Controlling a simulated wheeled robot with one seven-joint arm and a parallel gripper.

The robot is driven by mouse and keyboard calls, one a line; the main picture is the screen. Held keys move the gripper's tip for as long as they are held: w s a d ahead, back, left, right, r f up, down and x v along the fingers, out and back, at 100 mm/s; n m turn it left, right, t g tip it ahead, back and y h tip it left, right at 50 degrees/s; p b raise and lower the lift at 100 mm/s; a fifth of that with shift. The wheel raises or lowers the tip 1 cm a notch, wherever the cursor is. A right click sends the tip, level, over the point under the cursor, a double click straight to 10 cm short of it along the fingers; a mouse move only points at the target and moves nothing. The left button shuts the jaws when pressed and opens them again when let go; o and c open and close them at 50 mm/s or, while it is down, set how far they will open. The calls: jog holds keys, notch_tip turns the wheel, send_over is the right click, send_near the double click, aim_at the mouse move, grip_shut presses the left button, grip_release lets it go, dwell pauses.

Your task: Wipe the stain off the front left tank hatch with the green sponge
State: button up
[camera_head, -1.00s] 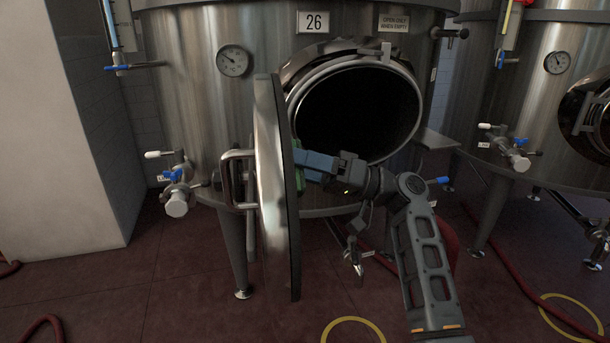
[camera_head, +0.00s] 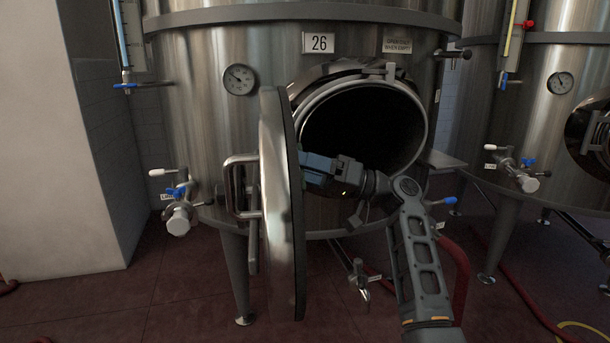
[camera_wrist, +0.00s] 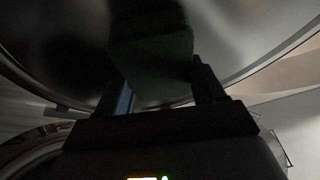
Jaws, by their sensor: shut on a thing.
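The tank hatch (camera_head: 281,215) stands swung open in the head view, seen nearly edge-on, with its handle on the left. My gripper (camera_head: 312,168) is at the inner face of the hatch, in front of the round opening. It is shut on the green sponge (camera_wrist: 150,62), which shows dark green between the fingers in the wrist view. The sponge lies against or very close to the hatch's inner face (camera_wrist: 225,45); contact cannot be told. A dark patch shows beside the sponge in the wrist view; I cannot tell stain from shadow.
The tank (camera_head: 200,120) labelled 26 has a dark round opening (camera_head: 362,125) right of the hatch. A valve (camera_head: 178,205) sticks out at left, and a small tap (camera_head: 361,278) hangs below. A second tank (camera_head: 560,130) stands at right. Red hoses lie on the floor.

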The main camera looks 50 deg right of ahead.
jog(key=shift+w+a, duration=0.35)
jog(key=shift+o, duration=0.2)
jog(key=shift+s+a+f, duration=0.1)
jog(key=shift+s+a, duration=0.6)
jog(key=shift+s, duration=0.3)
jog(key=shift+s+a+f, duration=0.1)
jog(key=shift+s+a, duration=0.6)
jog(key=shift+s, duration=0.3)
jog(key=shift+s+a+r+p, duration=0.1)
jog(key=shift+s+a+p, duration=0.1)
jog(key=shift+s+a, duration=0.4)
jog(key=shift+s+a+p, duration=0.15)
jog(key=shift+s+p, duration=0.05)
jog(key=shift+s, duration=0.65)
jog(key=shift+s+a, duration=1.2)
jog(key=shift+s, duration=0.15)
jog(key=shift+s+a, duration=1.15)
jog(key=shift+s, duration=0.2)
jog(key=shift+d, duration=0.15)
jog(key=shift+s+d, duration=0.9)
jog(key=shift+d, duration=0.25)
jog(key=shift+s+d, duration=0.9)
jog(key=shift+d, duration=0.25)
jog(key=shift+s+d, duration=0.95)
jog(key=shift+d, duration=0.25)
